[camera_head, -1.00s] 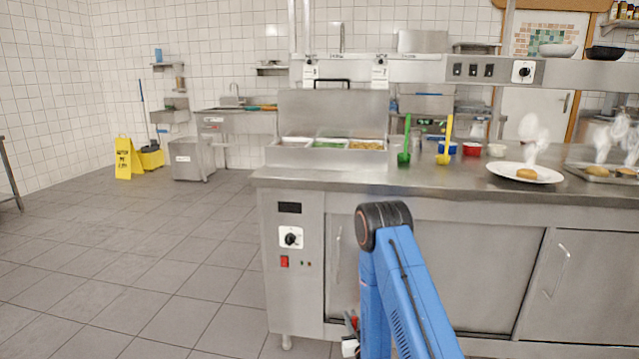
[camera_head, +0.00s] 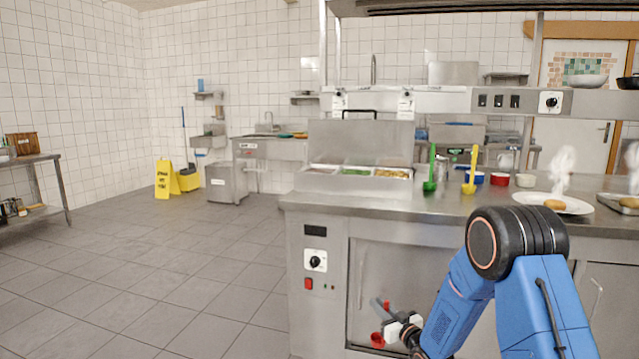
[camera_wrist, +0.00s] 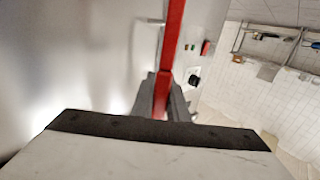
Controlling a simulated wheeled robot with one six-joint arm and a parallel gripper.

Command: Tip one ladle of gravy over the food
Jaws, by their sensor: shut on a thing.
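My gripper (camera_head: 388,324) hangs low in front of the counter's cabinet doors. In the wrist view its jaws (camera_wrist: 162,100) are shut on a red handle (camera_wrist: 172,45) that runs up out of the frame. In the head view, a round red part (camera_head: 377,340) shows beside the jaws. It looks like a red ladle, but I cannot see whether it holds anything. A white plate (camera_head: 524,198) with a brown piece of food (camera_head: 554,204) stands on the counter at the right, with white steam above it. I cannot tell which container holds gravy.
On the steel counter (camera_head: 340,197) stand a green ladle (camera_head: 431,172), a yellow ladle (camera_head: 472,170), blue (camera_head: 475,177), red (camera_head: 500,179) and white (camera_head: 525,181) pots and a topping bin (camera_head: 356,184). A tray (camera_head: 615,198) is at the right edge. An overhead shelf spans above.

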